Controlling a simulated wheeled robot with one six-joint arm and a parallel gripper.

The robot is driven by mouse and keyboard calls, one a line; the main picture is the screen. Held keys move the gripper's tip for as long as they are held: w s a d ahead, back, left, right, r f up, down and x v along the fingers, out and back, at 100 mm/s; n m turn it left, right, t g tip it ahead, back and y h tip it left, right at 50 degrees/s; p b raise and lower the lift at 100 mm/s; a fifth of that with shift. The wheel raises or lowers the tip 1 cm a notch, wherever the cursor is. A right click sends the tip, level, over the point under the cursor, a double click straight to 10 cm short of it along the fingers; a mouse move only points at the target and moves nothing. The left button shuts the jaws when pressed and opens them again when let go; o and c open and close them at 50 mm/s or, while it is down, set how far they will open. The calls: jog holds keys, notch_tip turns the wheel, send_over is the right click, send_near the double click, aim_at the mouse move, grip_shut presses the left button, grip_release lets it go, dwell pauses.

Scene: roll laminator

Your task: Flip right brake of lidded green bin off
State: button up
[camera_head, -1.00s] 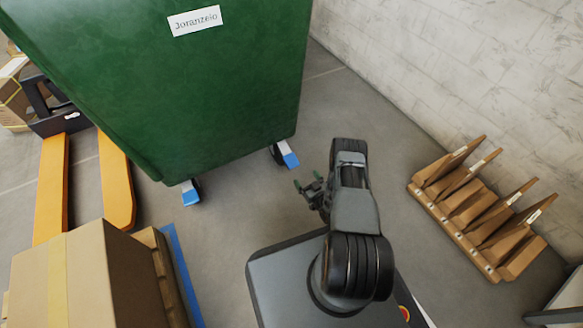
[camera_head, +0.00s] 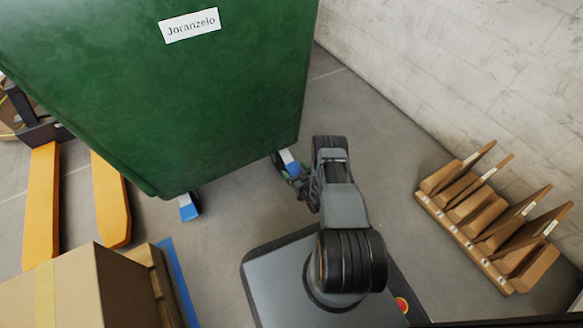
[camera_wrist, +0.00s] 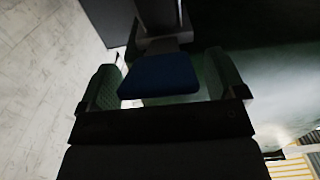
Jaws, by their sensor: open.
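The green bin (camera_head: 200,90) stands at the upper left in the head view, with a "Joranzelo" label on its side. Its right caster's brake, a blue and white pedal (camera_head: 289,160), shows at the bin's lower right corner. In the wrist view the blue pedal (camera_wrist: 160,75) lies between my two green fingers. The left caster's blue pedal (camera_head: 188,208) is apart, to the left. My gripper (camera_head: 292,180) is open at the right pedal, partly covering it in the head view. I cannot tell whether a finger touches it. The bin's lid is out of view.
A cardboard box (camera_head: 110,290) on a pallet stands at the lower left. An orange pallet jack (camera_head: 110,200) is left of the bin. A wooden rack with boards (camera_head: 480,235) stands along the white wall (camera_head: 450,75) at right.

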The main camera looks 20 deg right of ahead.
jog(key=shift+w, duration=0.3)
